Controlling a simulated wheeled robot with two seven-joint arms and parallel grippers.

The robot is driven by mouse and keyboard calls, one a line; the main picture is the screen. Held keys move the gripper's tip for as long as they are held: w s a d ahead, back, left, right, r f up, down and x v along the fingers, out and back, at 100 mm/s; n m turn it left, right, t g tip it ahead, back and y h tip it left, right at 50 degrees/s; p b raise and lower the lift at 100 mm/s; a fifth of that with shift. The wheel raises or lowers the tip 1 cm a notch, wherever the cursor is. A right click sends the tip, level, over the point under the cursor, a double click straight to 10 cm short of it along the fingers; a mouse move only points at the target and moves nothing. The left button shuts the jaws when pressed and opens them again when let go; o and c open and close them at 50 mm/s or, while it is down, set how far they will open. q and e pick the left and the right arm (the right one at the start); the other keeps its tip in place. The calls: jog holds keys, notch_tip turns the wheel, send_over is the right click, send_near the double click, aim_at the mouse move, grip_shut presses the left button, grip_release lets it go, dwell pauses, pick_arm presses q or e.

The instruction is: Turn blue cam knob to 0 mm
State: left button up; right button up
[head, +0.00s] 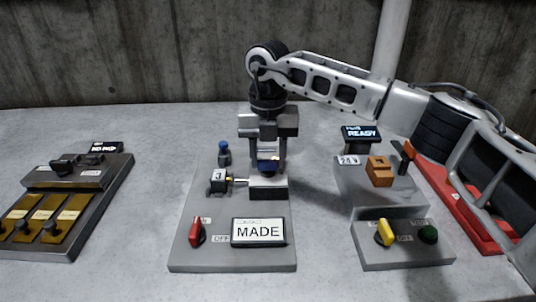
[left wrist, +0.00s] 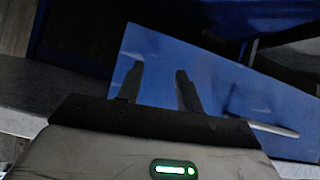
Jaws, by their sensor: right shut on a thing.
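The blue cam knob (head: 268,167) sits on a dark and silver block on the middle grey panel (head: 185,245) in the head view. My right gripper (head: 268,172) points straight down over it and is shut on it, one finger on each side. The fingers hide part of the knob, and I cannot read its setting. A small black block with a white digit tag (head: 218,180) stands just left of it, joined by a thin rod. My left gripper (left wrist: 158,78) shows only in the left wrist view, its two fingers apart with nothing between them.
A panel with brass plates (head: 45,215) is at left. A grey stepped unit (head: 400,250) with yellow and green knobs is at right. Bare table lies between them.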

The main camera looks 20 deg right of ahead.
aim_at(268, 160)
dwell(0.4)
jog(key=o, duration=1)
notch_tip(268, 160, up, 16)
jog(key=shift+r, duration=0.1)
